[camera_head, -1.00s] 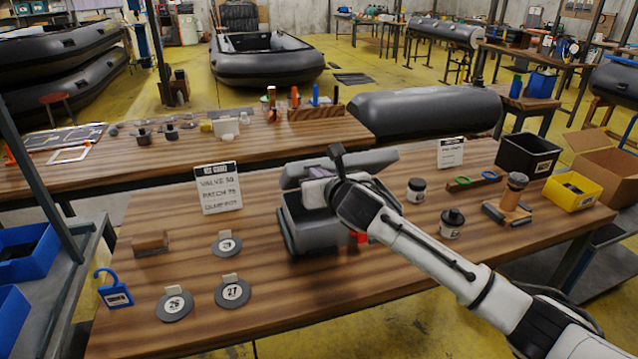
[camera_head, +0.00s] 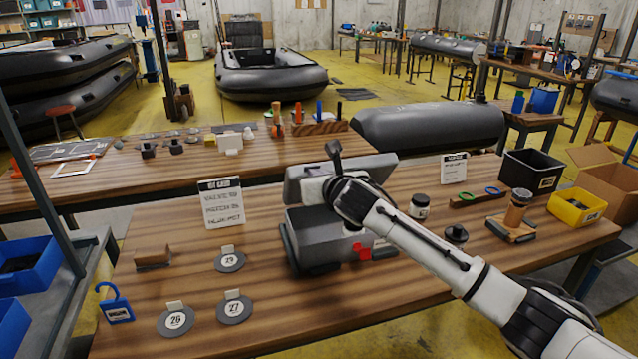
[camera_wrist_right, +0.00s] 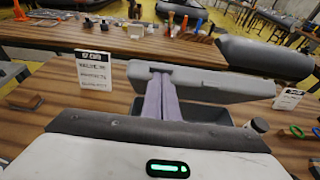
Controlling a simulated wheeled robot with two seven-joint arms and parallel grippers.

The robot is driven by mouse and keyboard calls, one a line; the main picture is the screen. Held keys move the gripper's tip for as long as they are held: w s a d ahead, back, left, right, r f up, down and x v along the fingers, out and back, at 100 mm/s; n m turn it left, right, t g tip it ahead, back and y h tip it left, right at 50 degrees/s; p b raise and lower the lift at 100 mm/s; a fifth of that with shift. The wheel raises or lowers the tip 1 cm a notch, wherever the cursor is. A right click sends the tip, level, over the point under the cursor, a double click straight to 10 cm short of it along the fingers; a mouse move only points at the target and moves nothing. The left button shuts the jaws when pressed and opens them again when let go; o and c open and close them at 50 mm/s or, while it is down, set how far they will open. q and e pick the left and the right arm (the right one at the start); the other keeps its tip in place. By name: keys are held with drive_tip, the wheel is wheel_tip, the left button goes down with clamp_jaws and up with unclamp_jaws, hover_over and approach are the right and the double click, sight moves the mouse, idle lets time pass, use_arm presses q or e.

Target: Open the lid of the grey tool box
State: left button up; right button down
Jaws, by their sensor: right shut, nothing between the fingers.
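The grey tool box (camera_head: 320,245) stands on the front wooden table, with a red latch (camera_head: 363,252) on its front. Its lid (camera_head: 376,168) is raised and tilted up at the back; it also shows in the right wrist view (camera_wrist_right: 225,86). There, a dark strip of the box's opening shows below the lid. My right gripper (camera_wrist_right: 161,76) is shut and empty, its fingertips at the lid's inner face, seemingly touching it. In the head view my right wrist hides the fingers and part of the lid. My left gripper is not in view.
A sign (camera_head: 221,203) stands left of the box, with several round labelled discs (camera_head: 233,307) nearer the front. To the right are a black-lidded jar (camera_head: 419,206), a dark bottle (camera_head: 456,236), a black bin (camera_head: 531,168) and a yellow bin (camera_head: 577,206).

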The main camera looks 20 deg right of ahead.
sight(312, 166)
drive_tip(key=shift+w+r, duration=0.25)
drive_tip(key=shift+w, duration=0.05)
drive_tip(key=shift+w+a+r, duration=0.1)
drive_tip(key=shift+w+r, duration=0.3)
drive_tip(key=shift+w, duration=0.45)
drive_tip(key=shift+w+r, duration=0.4)
drive_tip(key=shift+w, duration=0.45)
drive_tip(key=shift+w+r, duration=0.2)
drive_tip(key=shift+w, duration=0.75)
drive_tip(key=shift+w+r, duration=0.2)
drive_tip(key=shift+w, duration=0.75)
drive_tip(key=v, duration=0.7)
drive_tip(key=shift+s, duration=0.2)
